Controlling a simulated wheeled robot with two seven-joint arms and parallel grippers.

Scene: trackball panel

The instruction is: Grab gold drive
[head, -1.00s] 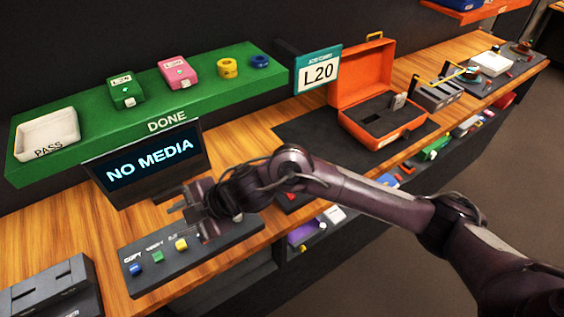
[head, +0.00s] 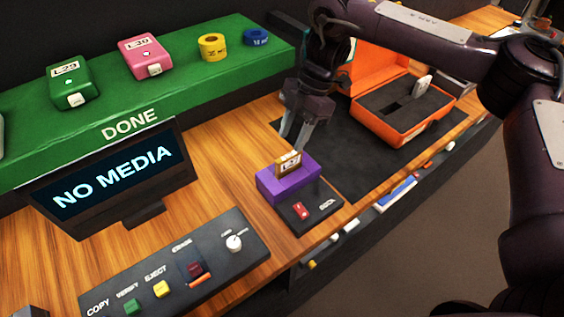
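A small gold drive (head: 289,163) with a white label stands upright in a purple block (head: 303,183) on the bench. My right gripper (head: 296,141) points down just above and behind the drive's top edge. Its two fingers show a gap between them and look open. I cannot tell whether a fingertip touches the drive. The drive's lower part is hidden in the purple block. My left gripper is not in view.
A black panel with a red switch (head: 300,209) adjoins the purple block. An open orange case (head: 412,130) lies to the right on a dark mat (head: 362,178). A "NO MEDIA" screen (head: 113,178), a button panel (head: 215,262) and a green shelf (head: 190,95) are to the left.

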